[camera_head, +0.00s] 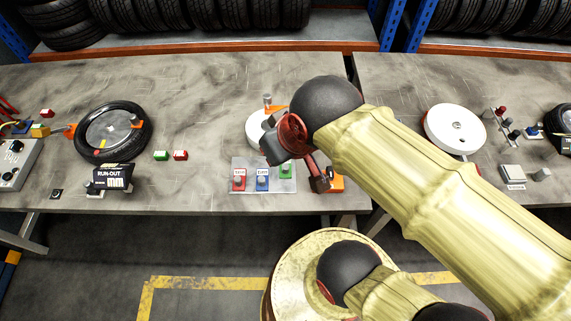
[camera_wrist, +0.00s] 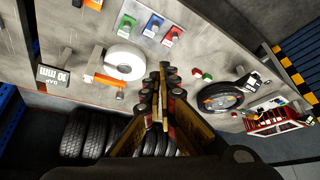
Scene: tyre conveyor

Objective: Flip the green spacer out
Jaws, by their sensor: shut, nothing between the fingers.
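The green spacer (camera_head: 286,171) sits at the right end of a grey plate (camera_head: 265,187), beside a blue block (camera_head: 262,178) and a red block (camera_head: 239,178). In the wrist view the green spacer (camera_wrist: 125,25) is at upper left, apart from my gripper. My gripper (camera_head: 320,181) is shut and empty, just right of the plate in the head view. In the wrist view its fingertips (camera_wrist: 166,69) are together, above the bench. A white disc (camera_head: 257,128) behind the plate is partly hidden by my arm; it shows fully in the wrist view (camera_wrist: 124,62).
A tyre (camera_head: 145,128) with a run-out display (camera_head: 113,177) lies on the left. Small green (camera_head: 161,155) and red (camera_head: 180,155) blocks lie between it and the plate. A second white disc (camera_head: 455,129) is on the right bench. A gap display (camera_wrist: 52,77) shows in the wrist view.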

